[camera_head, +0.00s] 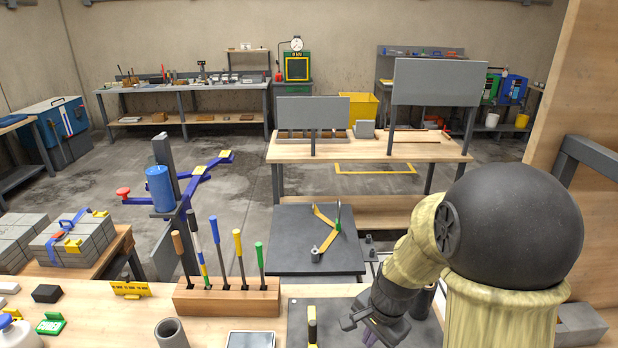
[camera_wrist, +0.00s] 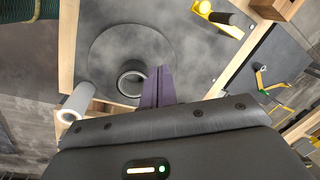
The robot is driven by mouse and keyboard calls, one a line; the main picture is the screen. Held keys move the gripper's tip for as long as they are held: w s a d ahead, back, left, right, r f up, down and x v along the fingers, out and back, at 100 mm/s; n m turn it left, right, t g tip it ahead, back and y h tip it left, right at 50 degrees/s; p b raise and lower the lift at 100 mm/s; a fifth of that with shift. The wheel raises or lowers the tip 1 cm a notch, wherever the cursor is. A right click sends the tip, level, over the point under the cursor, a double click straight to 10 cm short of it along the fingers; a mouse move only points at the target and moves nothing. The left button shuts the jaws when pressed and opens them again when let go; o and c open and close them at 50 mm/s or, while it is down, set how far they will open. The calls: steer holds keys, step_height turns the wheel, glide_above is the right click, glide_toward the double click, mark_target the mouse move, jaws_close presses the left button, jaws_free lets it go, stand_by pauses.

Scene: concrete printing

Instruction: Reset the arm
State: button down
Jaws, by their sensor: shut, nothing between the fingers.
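My arm comes in from the right of the head view, bent down over the near workbench. My gripper (camera_head: 374,338) hangs low over the dark mat (camera_head: 345,303), partly cut off by the bottom edge. In the wrist view its purple fingers (camera_wrist: 152,86) are together with nothing between them. Just left of the fingertips in that view, a dark hollow cylinder (camera_wrist: 131,79) stands on a round dark plate (camera_wrist: 105,45). I cannot tell whether the fingers touch it.
A wooden block (camera_head: 227,298) holds several upright tools left of the mat. A grey tube (camera_head: 172,333) and a tablet (camera_head: 250,340) are at the front edge. A yellow-and-black tool (camera_head: 312,325) stands near my gripper. A wooden panel (camera_head: 545,100) rises at the right.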

steer(key=s+d+r+n+t+h, duration=0.1)
steer(key=s+r+n, duration=0.3)
steer(key=n, duration=0.6)
steer(key=s+d, duration=0.1)
steer(key=s, duration=0.1)
steer(key=shift+s, duration=0.4)
